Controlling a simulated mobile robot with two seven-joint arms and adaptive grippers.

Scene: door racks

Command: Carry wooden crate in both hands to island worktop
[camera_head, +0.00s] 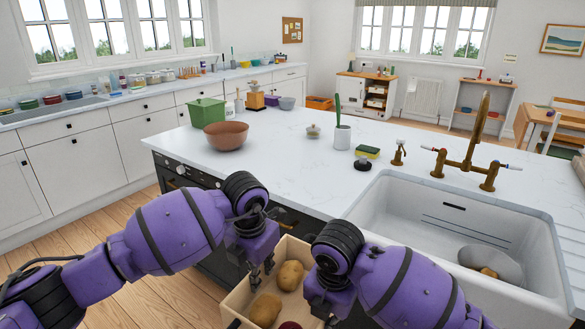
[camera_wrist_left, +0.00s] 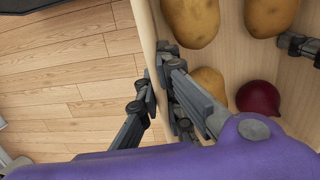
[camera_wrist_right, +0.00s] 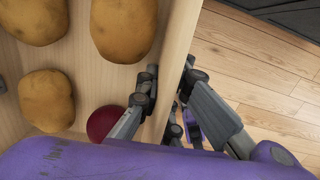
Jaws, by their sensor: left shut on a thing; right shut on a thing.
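The wooden crate (camera_head: 237,303) is held low in front of the island, below the worktop (camera_head: 275,140). It holds several potatoes (camera_head: 265,309) and a dark red onion (camera_wrist_left: 258,98). My left gripper (camera_head: 258,268) is shut on the crate's left wall, which also shows in the left wrist view (camera_wrist_left: 148,30). My right gripper (camera_wrist_right: 165,95) is shut on the opposite wall (camera_wrist_right: 180,40), one finger inside and one outside. In the head view my right arm hides much of the crate's right side.
A brown bowl (camera_head: 226,136), green box (camera_head: 207,112), small lidded pot (camera_head: 313,131), potted cactus (camera_head: 342,136) and sponge (camera_head: 367,152) stand on the worktop. The white sink (camera_head: 400,215) and brass tap (camera_head: 468,160) are at right. Worktop between bowl and sink is mostly clear.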

